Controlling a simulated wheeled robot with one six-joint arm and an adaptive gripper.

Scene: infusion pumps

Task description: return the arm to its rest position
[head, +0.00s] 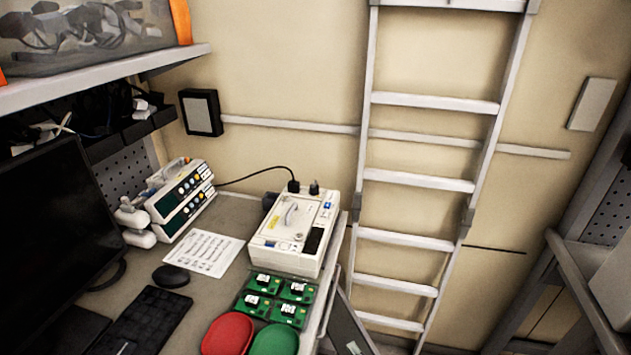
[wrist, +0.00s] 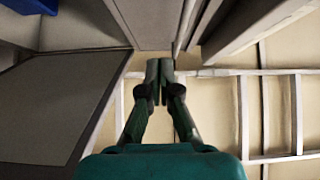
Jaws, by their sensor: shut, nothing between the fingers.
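My gripper (wrist: 160,72) shows in the wrist view, with its two dark green fingers together and nothing between them. It points toward open space in front of a beige wall. My gripper and arm do not show in the head view. The infusion pumps (head: 181,199) stand stacked on the bench at the left in the head view. A white box-shaped device (head: 292,232) with a cable plugged into its top stands to their right, near the bench edge.
A red tray (head: 228,335), a green tray (head: 275,341) and several green circuit boards (head: 275,298) lie at the bench front. A monitor (head: 48,225), keyboard (head: 140,322) and mouse (head: 171,276) are at left. A ladder (head: 430,175) stands against the wall (head: 275,75).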

